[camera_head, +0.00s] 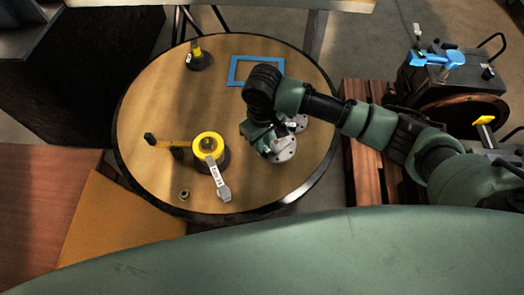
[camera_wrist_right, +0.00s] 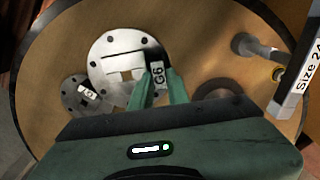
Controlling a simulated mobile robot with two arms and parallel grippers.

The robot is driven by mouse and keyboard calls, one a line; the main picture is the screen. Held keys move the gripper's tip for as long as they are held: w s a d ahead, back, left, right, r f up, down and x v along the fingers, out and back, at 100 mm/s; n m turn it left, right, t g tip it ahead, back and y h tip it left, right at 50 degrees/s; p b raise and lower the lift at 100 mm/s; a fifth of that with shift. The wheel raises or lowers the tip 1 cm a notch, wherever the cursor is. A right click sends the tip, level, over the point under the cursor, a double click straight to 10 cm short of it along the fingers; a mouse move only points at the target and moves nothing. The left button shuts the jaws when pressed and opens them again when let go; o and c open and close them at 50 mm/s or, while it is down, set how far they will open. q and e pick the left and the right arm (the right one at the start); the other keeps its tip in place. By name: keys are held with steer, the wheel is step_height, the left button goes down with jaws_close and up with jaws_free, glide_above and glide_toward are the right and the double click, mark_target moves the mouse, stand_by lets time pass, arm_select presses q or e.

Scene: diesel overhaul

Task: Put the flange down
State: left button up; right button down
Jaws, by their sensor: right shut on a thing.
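My right gripper (camera_head: 266,140) points down over the right side of the round table. In the right wrist view its green fingers (camera_wrist_right: 160,88) are shut on a dark grip tagged G6 at the edge of a round silver flange (camera_wrist_right: 108,68). The flange (camera_head: 285,152) has a ring of holes and a slot and square hole in its face. Whether it touches the table or is just above it I cannot tell. A smaller tagged flange (camera_wrist_right: 73,98) lies beside it, also partly seen in the head view (camera_head: 300,121). My left gripper is not in view.
The round wooden table (camera_head: 150,105) holds a blue square frame (camera_head: 237,70), a black-and-yellow round piece (camera_head: 208,143) with a tagged tool (camera_head: 219,183), a dark-based post (camera_head: 200,60) and a small ring (camera_head: 184,195).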

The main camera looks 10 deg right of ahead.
steer(key=shift+f, duration=3.5)
steer(key=shift+f, duration=0.15)
steer(key=c, duration=1.4)
jaws_free()
steer(key=shift+o, duration=0.2)
step_height(320, 180, up, 12)
steer(key=shift+r+b, duration=0.15)
steer(key=shift+b, duration=0.2)
